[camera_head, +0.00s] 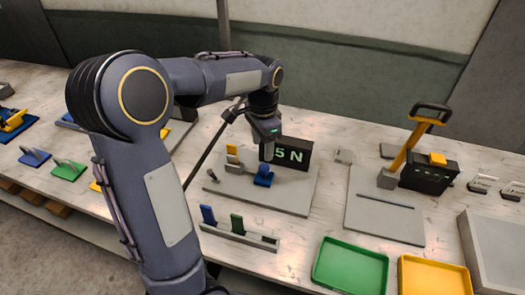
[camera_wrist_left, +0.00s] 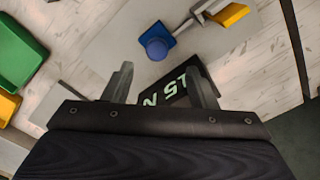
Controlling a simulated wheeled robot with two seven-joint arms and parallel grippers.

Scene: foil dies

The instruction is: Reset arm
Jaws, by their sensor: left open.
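My left arm comes in from the left in the head view, and its gripper (camera_head: 268,148) hangs above the grey plate (camera_head: 290,199), near the black "5 N" display (camera_head: 294,154). In the left wrist view the two fingers (camera_wrist_left: 164,85) are apart with nothing held between them. The display (camera_wrist_left: 166,95) shows behind and between the fingers. A blue piece with a round knob (camera_head: 263,176) sits on the plate just below the gripper, apart from it; it also shows in the left wrist view (camera_wrist_left: 156,42). My right gripper is in neither view.
A green tray (camera_head: 350,266) and a yellow tray (camera_head: 434,276) stand at the front right. A rack (camera_head: 238,236) holds a blue and a green die. A press with a yellow lever (camera_head: 405,150) stands right. Blue and green pieces (camera_head: 68,170) lie left. Bare tabletop shows between stations.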

